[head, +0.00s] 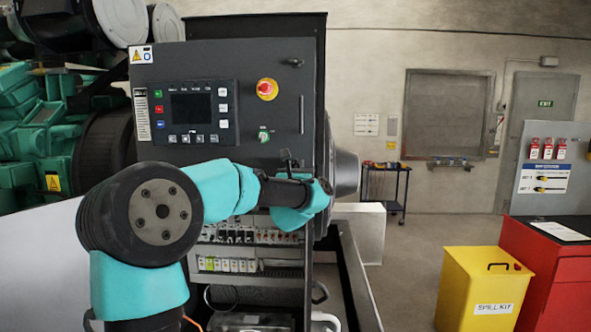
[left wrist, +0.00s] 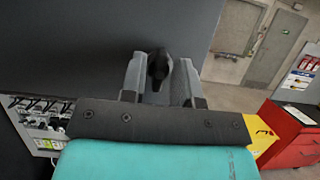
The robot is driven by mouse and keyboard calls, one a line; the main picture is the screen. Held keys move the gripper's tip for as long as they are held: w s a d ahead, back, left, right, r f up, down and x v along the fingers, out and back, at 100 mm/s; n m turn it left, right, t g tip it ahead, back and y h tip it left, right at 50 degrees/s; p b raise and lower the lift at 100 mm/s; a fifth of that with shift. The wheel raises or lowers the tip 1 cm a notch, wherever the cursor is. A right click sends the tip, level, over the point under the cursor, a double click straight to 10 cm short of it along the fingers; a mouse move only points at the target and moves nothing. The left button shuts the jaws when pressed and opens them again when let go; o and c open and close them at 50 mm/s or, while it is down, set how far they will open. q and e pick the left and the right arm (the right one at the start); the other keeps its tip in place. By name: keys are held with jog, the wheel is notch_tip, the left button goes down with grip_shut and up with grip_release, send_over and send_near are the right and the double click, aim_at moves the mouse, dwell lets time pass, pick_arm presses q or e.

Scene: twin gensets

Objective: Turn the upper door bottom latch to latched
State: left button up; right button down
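The upper door (head: 270,120) is a dark grey panel that looks shut, with a screen, a red stop button and a green switch. Its bottom latch (left wrist: 158,68) is a small black handle on the door face in the left wrist view. My left gripper (left wrist: 160,78) is open, with one finger on each side of the latch; I cannot tell whether either finger touches it. In the head view my left gripper (head: 289,163) is at the door's lower right, and my arm hides much of that area. My right gripper is in neither view.
The top latch (head: 293,62) is near the door's upper right corner. Below the door is an open bay with rows of breakers (head: 250,236). A yellow spill kit bin (head: 484,285) and a red cabinet (head: 560,270) stand at right. The floor between is clear.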

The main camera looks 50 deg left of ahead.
pick_arm(q)
jog(key=c, duration=0.4)
jog(key=shift+c, duration=0.2)
jog(key=shift+m+h, duration=0.3)
jog(key=shift+m, duration=0.2)
jog(key=m+t+h, duration=0.1)
jog(key=m, duration=0.1)
jog(key=m+h, duration=0.1)
jog(key=m, duration=0.1)
jog(key=shift+s+m+t, duration=0.1)
jog(key=shift+m+t, duration=0.2)
jog(key=shift+t, duration=0.1)
jog(key=m+h, duration=0.2)
jog(key=m, duration=0.3)
jog(key=shift+t, duration=0.4)
jog(key=m+h, duration=0.1)
jog(key=m, duration=0.2)
jog(key=m+h, duration=0.2)
jog(key=m, duration=0.1)
jog(key=shift+a+r+m, duration=0.1)
jog(key=shift+m, duration=0.2)
jog(key=shift+m+g+h, duration=0.4)
jog(key=shift+m+g, duration=0.1)
jog(key=shift+m, duration=0.8)
jog(key=shift+m+g+h, duration=0.4)
jog(key=shift+m+g, duration=0.1)
jog(key=shift+m, duration=0.8)
